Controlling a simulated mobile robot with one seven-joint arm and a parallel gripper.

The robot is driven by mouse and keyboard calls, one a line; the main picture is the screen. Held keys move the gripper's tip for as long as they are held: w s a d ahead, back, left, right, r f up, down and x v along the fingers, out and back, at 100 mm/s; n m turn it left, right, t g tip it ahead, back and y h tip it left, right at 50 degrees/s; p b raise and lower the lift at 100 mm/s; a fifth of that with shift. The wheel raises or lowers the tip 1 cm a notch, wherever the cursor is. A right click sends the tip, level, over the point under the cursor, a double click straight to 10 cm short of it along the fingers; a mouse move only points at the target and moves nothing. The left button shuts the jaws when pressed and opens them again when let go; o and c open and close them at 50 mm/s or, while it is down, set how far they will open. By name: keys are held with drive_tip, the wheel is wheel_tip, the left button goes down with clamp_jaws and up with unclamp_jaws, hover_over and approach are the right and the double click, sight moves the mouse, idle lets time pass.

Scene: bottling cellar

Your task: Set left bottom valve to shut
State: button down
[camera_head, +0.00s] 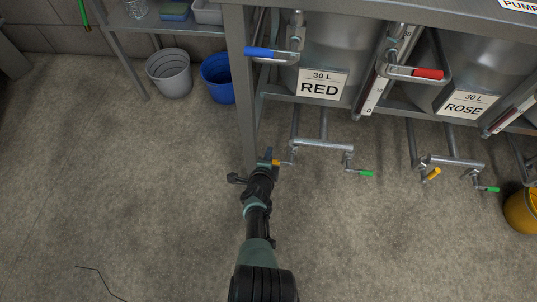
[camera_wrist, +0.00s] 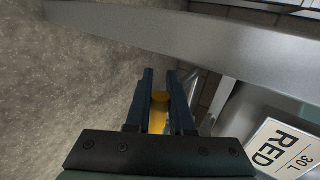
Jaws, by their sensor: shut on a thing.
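The left bottom valve under the RED tank (camera_head: 335,55) has a yellow handle (camera_head: 276,163) at the left end of its low pipe (camera_head: 322,144). My gripper (camera_head: 267,160) is at this handle and shut on it. In the wrist view the yellow handle (camera_wrist: 159,112) lies between the two dark fingers of my gripper (camera_wrist: 160,80). Most of the handle and the valve body are hidden by the fingers, so its exact angle is hard to tell. A green-handled valve (camera_head: 366,173) is at the right end of the same pipe.
Blue (camera_head: 258,53) and red (camera_head: 428,73) lever handles sit higher on the tanks. The bench leg (camera_head: 241,90) stands close behind my gripper. Grey (camera_head: 170,74) and blue (camera_head: 217,78) buckets stand back left. The floor at the left is clear.

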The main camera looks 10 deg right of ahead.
drive_tip(key=shift+f, duration=0.1)
drive_tip(key=c, duration=0.8)
unclamp_jaws()
drive_tip(key=p+v, duration=1.3)
